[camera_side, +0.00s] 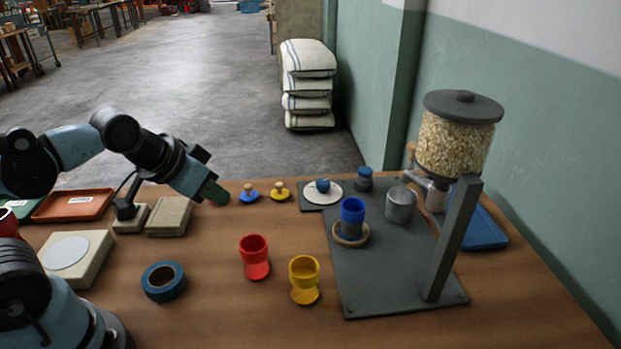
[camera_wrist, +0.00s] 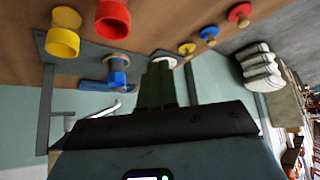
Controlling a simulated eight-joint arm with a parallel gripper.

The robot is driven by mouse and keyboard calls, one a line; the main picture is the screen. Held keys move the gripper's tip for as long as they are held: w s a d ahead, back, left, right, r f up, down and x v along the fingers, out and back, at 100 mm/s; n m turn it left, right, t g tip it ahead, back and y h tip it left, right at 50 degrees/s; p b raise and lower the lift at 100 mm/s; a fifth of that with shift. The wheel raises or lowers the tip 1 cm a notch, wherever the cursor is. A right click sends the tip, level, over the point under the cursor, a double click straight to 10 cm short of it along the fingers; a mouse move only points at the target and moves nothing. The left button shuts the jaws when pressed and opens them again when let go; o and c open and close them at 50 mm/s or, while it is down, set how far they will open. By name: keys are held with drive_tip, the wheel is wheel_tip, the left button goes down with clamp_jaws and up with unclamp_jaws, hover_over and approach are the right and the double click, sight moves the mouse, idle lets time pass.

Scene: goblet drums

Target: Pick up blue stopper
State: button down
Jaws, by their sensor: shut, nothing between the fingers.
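The blue stopper (camera_side: 249,196), a flat blue disc with a wooden knob, stands on the wooden table near its far edge. In the wrist view the blue stopper (camera_wrist: 209,33) lies between a yellow stopper (camera_wrist: 186,48) and a red stopper (camera_wrist: 240,13). The yellow stopper (camera_side: 280,194) is just right of the blue one in the side view. My gripper (camera_side: 214,193) is shut and empty, left of the blue stopper and apart from it. Its dark green fingers (camera_wrist: 158,82) show together in the wrist view.
A red goblet drum (camera_side: 254,258) and a yellow one (camera_side: 304,282) stand nearer the front. A blue drum (camera_side: 352,216) stands in a ring on the grey plate (camera_side: 385,285), beside the grain hopper (camera_side: 455,145). A blue tape roll (camera_side: 163,281) lies front left.

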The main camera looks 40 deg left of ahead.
drive_tip(key=shift+c, duration=2)
unclamp_jaws()
drive_tip(key=n+g, duration=0.6)
drive_tip(key=n, duration=2.3)
hover_over(247, 186)
wheel_tip(247, 186, down, 2)
drive_tip(key=shift+h, duration=0.4)
wheel_tip(247, 186, down, 12)
drive_tip(key=shift+w+r, duration=0.1)
drive_tip(key=shift+r, duration=0.1)
